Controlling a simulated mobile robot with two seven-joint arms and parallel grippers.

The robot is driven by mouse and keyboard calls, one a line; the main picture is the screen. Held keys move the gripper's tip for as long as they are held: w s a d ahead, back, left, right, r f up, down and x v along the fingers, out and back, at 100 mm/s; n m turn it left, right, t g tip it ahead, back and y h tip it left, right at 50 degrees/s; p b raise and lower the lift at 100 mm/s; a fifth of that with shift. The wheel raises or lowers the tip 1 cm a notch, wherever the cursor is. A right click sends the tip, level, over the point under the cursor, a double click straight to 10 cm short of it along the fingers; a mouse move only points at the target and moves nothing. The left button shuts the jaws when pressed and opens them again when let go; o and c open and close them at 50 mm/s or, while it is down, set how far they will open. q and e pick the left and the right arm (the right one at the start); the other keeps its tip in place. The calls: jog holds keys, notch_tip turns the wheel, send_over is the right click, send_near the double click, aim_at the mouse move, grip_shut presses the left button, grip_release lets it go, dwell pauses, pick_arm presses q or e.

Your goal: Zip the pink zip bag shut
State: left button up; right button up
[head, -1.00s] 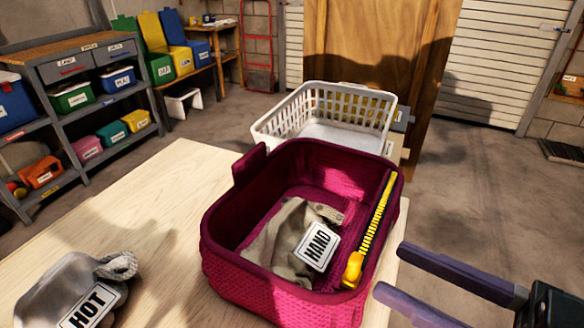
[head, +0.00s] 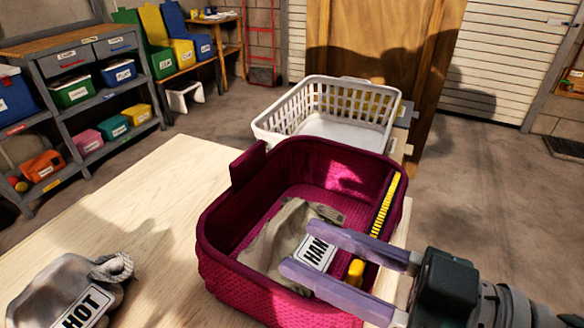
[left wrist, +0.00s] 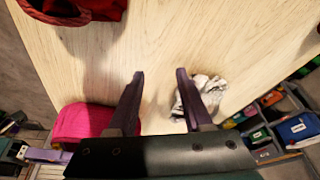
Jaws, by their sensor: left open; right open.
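The pink zip bag (head: 245,275) stands open on the table in the head view. A yellow toothed zip strip (head: 387,203) runs along its right inner side, with a yellow slider (head: 356,270) at the near end. A grey cloth bag (head: 275,232) with a partly covered HAND label lies inside. My right gripper (head: 300,248) is open, its fingers reaching from the right over the pink bag and partly hiding the label and the slider's surroundings. The pink bag shows in the left wrist view (left wrist: 82,122), left of my open, empty left gripper (left wrist: 160,74).
A grey HOT bag (head: 65,290) lies at the table's near left. A white basket (head: 285,122) stands behind the pink bag. The wooden table (head: 160,180) is bare between them. A dark red fabric item (left wrist: 95,12) shows at the left wrist view's top left.

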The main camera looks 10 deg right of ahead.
jog(key=shift+c, duration=0.3)
grip_shut()
dwell(1.1)
